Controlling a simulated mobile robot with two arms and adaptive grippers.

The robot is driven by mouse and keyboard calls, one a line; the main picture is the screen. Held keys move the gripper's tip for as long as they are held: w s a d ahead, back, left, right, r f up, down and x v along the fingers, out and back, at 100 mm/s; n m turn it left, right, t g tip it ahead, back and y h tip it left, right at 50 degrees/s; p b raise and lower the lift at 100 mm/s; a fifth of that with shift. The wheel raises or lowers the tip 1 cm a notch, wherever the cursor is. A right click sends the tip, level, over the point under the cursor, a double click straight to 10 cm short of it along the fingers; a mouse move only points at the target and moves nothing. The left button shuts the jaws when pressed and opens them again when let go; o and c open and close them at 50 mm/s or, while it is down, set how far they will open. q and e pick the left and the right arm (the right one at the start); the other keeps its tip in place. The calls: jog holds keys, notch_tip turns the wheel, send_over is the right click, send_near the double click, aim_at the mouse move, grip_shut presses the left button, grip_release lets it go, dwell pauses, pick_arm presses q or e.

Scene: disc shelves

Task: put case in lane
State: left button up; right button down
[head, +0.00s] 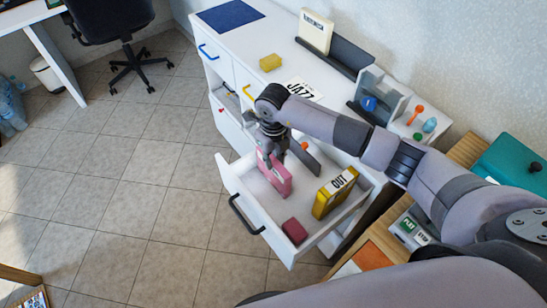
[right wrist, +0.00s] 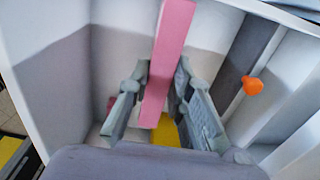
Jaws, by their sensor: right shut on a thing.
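The pink case (head: 274,173) stands upright inside the open white drawer (head: 244,200). My right gripper (head: 270,150) is shut on its upper part, and the fingers hide some of it. In the right wrist view the pink case (right wrist: 166,50) runs between the two fingers of the gripper (right wrist: 160,80). I cannot tell if its lower edge touches the drawer floor. A yellow case with an OUT label (head: 335,192) stands to the right in the same drawer. A dark divider (head: 306,158) lies behind the gripper. My left gripper is not in view.
A dark red block (head: 294,231) lies near the drawer's front corner. A small orange thing (right wrist: 253,86) shows beside the divider. On the white counter are a yellow block (head: 270,62), a JAZZ sign (head: 304,88) and a cream case (head: 315,32). The floor left of the drawer is clear.

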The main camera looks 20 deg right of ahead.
jog(key=c, duration=1.4)
grip_release()
jog(key=shift+c, duration=0.2)
jog(key=shift+r+p, duration=0.2)
jog(key=shift+p, duration=0.1)
jog(key=shift+w+r, duration=0.1)
jog(key=shift+r, duration=0.25)
notch_tip(320, 180, up, 11)
jog(key=b, duration=0.2)
